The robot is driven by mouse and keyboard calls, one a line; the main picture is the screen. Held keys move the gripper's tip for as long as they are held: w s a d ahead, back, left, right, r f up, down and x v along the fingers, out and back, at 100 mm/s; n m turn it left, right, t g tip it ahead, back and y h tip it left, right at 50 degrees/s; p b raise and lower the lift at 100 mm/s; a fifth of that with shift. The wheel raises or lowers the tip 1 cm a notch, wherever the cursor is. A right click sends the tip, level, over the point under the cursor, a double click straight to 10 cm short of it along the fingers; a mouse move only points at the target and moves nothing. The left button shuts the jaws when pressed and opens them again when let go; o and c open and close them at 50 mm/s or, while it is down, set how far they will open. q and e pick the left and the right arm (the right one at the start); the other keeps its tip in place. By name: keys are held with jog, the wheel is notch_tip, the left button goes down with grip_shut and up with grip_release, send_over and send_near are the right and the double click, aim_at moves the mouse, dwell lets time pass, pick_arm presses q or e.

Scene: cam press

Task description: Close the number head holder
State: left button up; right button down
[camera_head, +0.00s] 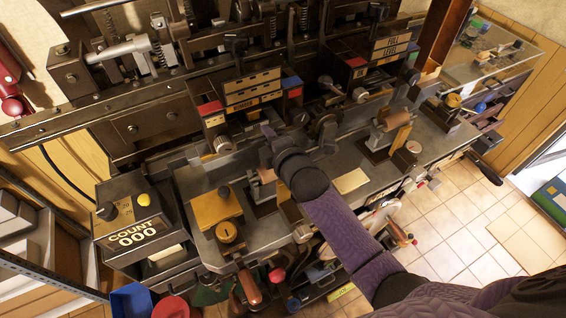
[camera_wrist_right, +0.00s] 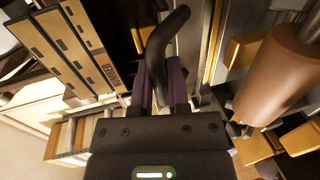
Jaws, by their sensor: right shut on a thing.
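My right gripper (camera_head: 268,134) reaches in from the lower right to the middle of the press. In the right wrist view its two purple fingers (camera_wrist_right: 160,88) are shut on a dark curved handle (camera_wrist_right: 164,45). In the head view the gripper mostly hides this handle. Just behind the gripper is a dark number head unit (camera_head: 252,90) with cream label panels and red and blue ends. It also shows at the left of the right wrist view (camera_wrist_right: 75,50). I cannot tell which part is the holder or how far it stands open. My left gripper is not in view.
A counter box (camera_head: 138,222) reading COUNT 000 stands at the left. A second labelled unit (camera_head: 390,45) is at the back right. A copper-brown roller (camera_wrist_right: 275,75) is close to the right of my gripper. The metal bed (camera_head: 350,181) lies below; tiled floor is at the right.

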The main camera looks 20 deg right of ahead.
jog(key=x, duration=0.2)
jog(key=b+x, duration=0.1)
jog(key=shift+w+r, duration=0.15)
jog(key=shift+w, duration=0.3)
jog(key=c, duration=0.6)
grip_release()
jog(key=shift+c, duration=0.2)
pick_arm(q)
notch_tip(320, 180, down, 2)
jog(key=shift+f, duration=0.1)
pick_arm(e)
jog(key=shift+r, duration=0.1)
jog(key=shift+s, duration=0.1)
jog(key=shift+s+r, duration=0.1)
jog(key=shift+s, duration=0.3)
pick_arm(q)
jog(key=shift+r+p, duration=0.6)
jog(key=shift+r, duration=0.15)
pick_arm(e)
send_near(255, 119)
jog(key=v, duration=0.3)
jog(key=shift+s+d+r, duration=0.15)
jog(key=shift+s, duration=0.1)
